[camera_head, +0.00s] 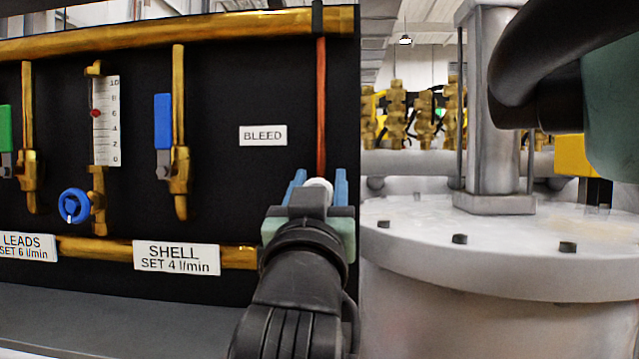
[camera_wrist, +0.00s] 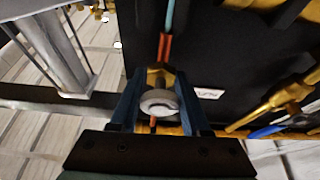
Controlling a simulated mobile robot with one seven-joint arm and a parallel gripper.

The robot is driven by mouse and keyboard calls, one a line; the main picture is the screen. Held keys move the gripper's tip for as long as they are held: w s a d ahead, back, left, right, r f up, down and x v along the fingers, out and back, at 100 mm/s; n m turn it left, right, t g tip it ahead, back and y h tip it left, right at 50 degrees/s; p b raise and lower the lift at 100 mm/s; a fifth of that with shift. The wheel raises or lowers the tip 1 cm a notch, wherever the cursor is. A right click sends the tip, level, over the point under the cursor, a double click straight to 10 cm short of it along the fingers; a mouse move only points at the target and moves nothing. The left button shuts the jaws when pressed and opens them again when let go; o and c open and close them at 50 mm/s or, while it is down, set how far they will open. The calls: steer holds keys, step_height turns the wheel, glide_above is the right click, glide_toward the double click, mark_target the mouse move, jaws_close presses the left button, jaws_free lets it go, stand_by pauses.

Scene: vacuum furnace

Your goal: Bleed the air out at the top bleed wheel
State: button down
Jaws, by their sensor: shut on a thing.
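The bleed wheel (camera_head: 317,184) is a small pale round knob at the lower end of a red tube, right of the BLEED label (camera_head: 263,135). My gripper (camera_head: 318,190) has its blue fingers on either side of the wheel, shut on it. In the wrist view the grey-white wheel (camera_wrist: 158,102) sits between the two fingers of my gripper (camera_wrist: 160,84), with a brass fitting behind it. In the head view my gripper hides most of the wheel and the fitting.
The black panel (camera_head: 230,90) carries a flow gauge (camera_head: 106,120), a blue knob (camera_head: 74,205), a blue-handled valve (camera_head: 162,121) and brass pipes (camera_head: 160,45). A SHELL label (camera_head: 176,257) sits below. A white flanged vessel (camera_head: 470,235) stands close on the right.

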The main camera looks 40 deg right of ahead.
steer(key=shift+m+b, duration=0.45)
steer(key=shift+m, duration=0.05)
steer(key=m+g+b, duration=0.1)
steer(key=m+g, duration=0.2)
steer(key=m, duration=0.4)
steer(key=m+g+b, duration=0.1)
steer(key=m+g, duration=0.2)
steer(key=m, duration=0.5)
steer(key=f+m+g+b, duration=0.1)
steer(key=m+g+b, duration=0.1)
steer(key=m, duration=0.6)
steer(key=shift+s+d+g, duration=0.3)
steer(key=shift+s+g, duration=0.1)
steer(key=shift+g, duration=0.2)
steer(key=shift+m+y, duration=0.3)
steer(key=shift+c, duration=1.8)
jaws_free()
steer(key=shift+a, duration=0.1)
